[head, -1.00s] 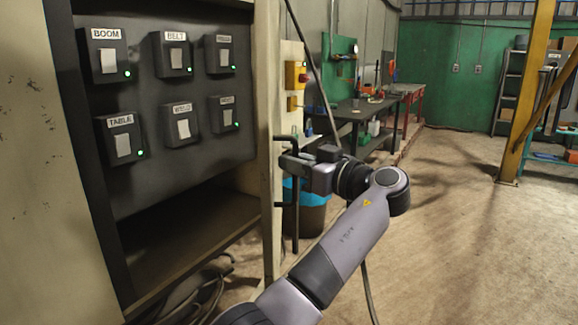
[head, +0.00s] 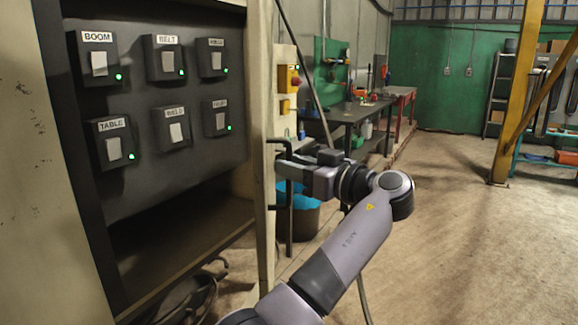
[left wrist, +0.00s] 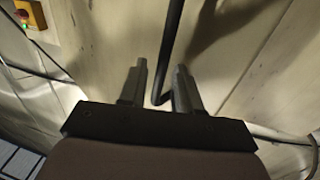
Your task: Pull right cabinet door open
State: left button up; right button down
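The right cabinet door (head: 262,170) stands swung out and appears nearly edge-on as a narrow beige strip beside the cabinet opening. Its dark bar handle (head: 288,215) is on the outer side, upright. My left gripper (head: 282,167) is at the handle's upper part. In the left wrist view, the two fingers (left wrist: 160,80) are apart with the handle bar (left wrist: 171,40) between them, nearer the right finger. A gap shows on the left side, and contact with the right finger cannot be told. My right gripper is not in view.
Inside the open cabinet are several labelled switch boxes (head: 95,60) with green lights, above an empty shelf (head: 180,245). A blue-lined bin (head: 304,215) stands behind my gripper. A workbench (head: 350,112) is farther back. The floor (head: 450,230) to the right is clear.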

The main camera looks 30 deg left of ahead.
pick_arm(q)
jog(key=v, duration=0.5)
jog(key=shift+d+b, duration=0.3)
